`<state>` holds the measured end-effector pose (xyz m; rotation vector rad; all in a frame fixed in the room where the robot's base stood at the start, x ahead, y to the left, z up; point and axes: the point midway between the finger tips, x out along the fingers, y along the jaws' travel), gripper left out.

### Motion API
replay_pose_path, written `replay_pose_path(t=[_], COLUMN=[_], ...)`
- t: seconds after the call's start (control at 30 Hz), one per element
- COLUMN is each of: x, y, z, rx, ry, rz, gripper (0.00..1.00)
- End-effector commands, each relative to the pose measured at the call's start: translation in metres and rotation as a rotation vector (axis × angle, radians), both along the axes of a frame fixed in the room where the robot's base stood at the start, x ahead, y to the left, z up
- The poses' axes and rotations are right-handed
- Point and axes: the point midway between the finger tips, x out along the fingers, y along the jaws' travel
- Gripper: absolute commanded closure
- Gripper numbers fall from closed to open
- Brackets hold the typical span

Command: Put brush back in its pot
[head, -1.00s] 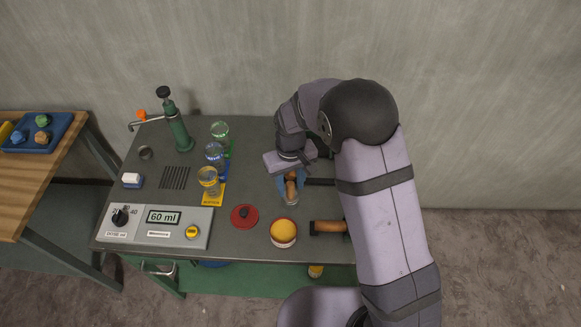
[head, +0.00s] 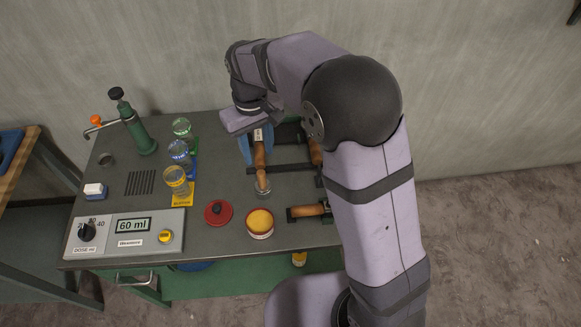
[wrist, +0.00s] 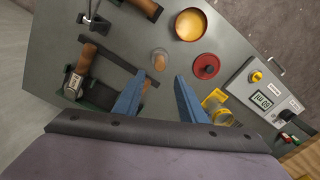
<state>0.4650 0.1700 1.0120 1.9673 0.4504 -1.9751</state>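I see no contact with the handle.
A dark rack bar (head: 284,168) and wooden-handled tools (head: 308,210) lie to the right. A yellow-filled bowl (head: 260,222) and red lid (head: 218,212) are in front. Glasses (head: 178,180), a green pump (head: 138,132) and a dose panel (head: 125,235) stand left.

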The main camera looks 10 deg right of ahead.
Motion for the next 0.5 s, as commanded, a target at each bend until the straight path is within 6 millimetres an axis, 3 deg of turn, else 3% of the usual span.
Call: replay_pose_path(t=[0.13, 0.27, 0.5], x=[-0.005, -0.021, -0.084], y=[-0.012, -0.04, -0.113], z=[0.001, 0.0, -0.008], rx=[0.0, 0.0, 0.001], ry=[-0.001, -0.001, -0.004], rz=[-0.023, -0.08, -0.25], gripper=[0.63, 0.63, 0.63])
